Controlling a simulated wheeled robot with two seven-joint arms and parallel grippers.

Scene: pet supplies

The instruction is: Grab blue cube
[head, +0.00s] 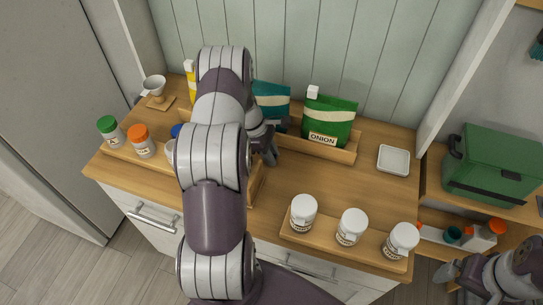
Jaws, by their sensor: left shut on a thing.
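I see no blue cube; my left arm covers much of the counter's middle. My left gripper (268,155) is just right of that arm, low over the counter in front of a teal bag (271,100). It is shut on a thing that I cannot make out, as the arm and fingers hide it. A blue cap (176,130) shows partly at the arm's left edge. My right gripper (452,274) is at the lower right, away from the counter items, and its jaws are unclear.
A green ONION bag (330,115) stands in a wooden tray. Three white-lidded jars (351,226) stand at the front right. Green-capped (110,129) and orange-capped (142,142) jars stand left. A white dish (393,160) and green box (490,165) are right. The counter's right middle is clear.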

